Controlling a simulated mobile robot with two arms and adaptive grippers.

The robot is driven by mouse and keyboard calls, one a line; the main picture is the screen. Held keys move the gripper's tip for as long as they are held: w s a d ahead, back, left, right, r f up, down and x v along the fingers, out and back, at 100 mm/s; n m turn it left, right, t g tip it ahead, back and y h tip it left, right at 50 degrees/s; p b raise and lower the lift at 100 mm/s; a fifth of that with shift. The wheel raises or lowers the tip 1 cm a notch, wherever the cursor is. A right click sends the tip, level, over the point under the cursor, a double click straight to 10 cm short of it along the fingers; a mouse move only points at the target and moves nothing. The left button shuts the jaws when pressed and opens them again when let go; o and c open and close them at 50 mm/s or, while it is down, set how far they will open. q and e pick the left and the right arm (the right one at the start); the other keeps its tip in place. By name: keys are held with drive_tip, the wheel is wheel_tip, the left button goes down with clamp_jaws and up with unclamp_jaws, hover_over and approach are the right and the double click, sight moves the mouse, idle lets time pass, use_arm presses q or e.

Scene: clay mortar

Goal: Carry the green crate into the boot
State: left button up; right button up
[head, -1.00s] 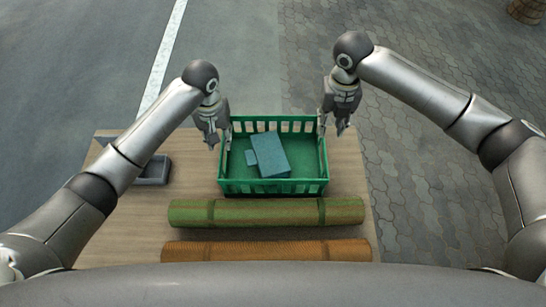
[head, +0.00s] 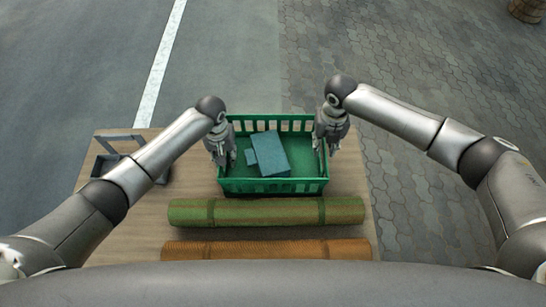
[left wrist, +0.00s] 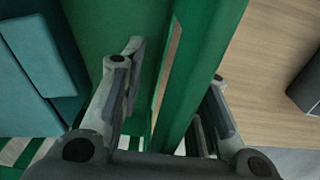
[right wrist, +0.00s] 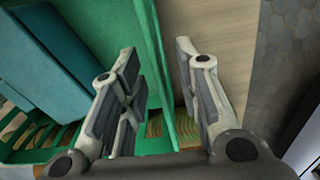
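The green crate (head: 285,187) stands upright on a wooden surface, with a teal box-shaped item (head: 270,153) inside. My left gripper (head: 221,155) is at the crate's left wall. In the left wrist view, its open fingers (left wrist: 175,68) straddle the green wall (left wrist: 208,50), one inside and one outside. My right gripper (head: 331,138) is at the right wall. In the right wrist view, its open fingers (right wrist: 157,52) straddle that wall (right wrist: 150,90) with a gap outside. No boot can be made out.
A green roll (head: 265,211) and an orange-brown roll (head: 265,249) lie in front of the crate on the wooden surface (head: 345,180). A grey open tray-like object (head: 107,165) is at the left, partly behind my left arm. Pavement lies beyond.

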use_arm(q)
drive_tip(key=shift+c, duration=0.3)
use_arm(e)
drive_tip(key=shift+c, duration=0.3)
use_arm(q)
clamp_jaws()
use_arm(e)
clamp_jaws()
use_arm(q)
drive_tip(key=shift+r, duration=0.15)
use_arm(e)
drive_tip(key=shift+w+r, duration=0.1)
drive_tip(key=shift+r, duration=0.05)
